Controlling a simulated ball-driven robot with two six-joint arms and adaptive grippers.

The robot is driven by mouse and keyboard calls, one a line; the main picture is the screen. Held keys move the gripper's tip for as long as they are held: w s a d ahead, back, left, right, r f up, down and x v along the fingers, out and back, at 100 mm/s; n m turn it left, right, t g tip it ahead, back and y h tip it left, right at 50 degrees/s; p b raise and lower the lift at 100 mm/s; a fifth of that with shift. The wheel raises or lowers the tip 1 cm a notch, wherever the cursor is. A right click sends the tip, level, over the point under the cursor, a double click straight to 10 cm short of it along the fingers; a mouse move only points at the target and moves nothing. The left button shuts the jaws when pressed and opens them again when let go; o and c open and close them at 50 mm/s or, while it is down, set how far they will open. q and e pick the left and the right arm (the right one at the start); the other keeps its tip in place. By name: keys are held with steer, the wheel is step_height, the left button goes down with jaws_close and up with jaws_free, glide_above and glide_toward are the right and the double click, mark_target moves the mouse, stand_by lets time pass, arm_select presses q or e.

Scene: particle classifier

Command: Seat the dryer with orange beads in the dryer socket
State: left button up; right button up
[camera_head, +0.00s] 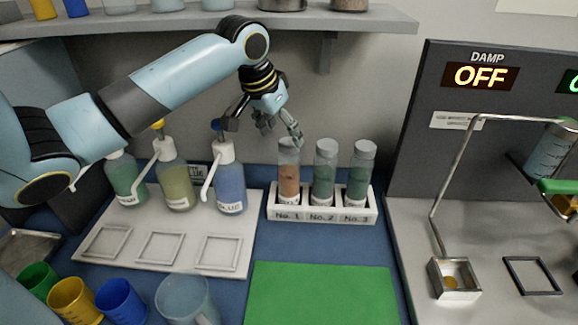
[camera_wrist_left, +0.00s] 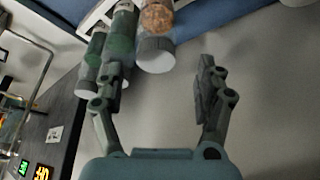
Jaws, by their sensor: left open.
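The dryer with orange beads (camera_head: 289,180) stands upright in the No. 1 slot of the white rack (camera_head: 322,218), with a grey cap on top. In the left wrist view the dryer with orange beads (camera_wrist_left: 157,17) is at the top, its grey cap (camera_wrist_left: 155,57) towards the gripper. My left gripper (camera_head: 280,131) is open above the rack near this cap. In its wrist view the left gripper (camera_wrist_left: 160,80) has empty space between the fingers, with the cap just ahead. I cannot tell which part is the dryer socket. My right gripper is not in view.
Two dryers with green beads (camera_head: 324,178) (camera_head: 358,177) stand close beside it. Pump bottles (camera_head: 229,185) stand left of the rack. A dark panel reading DAMP OFF (camera_head: 479,77), a bent metal tube (camera_head: 450,165) and a small box (camera_head: 437,276) are at right. The green mat (camera_head: 320,295) is clear.

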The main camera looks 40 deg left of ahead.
mark_target(288, 143)
arm_select(q)
steer(key=x, duration=0.4)
steer(key=shift+w+d+f, duration=0.1)
steer(key=shift+d+f, duration=0.2)
steer(key=shift+f, duration=0.1)
jaws_close()
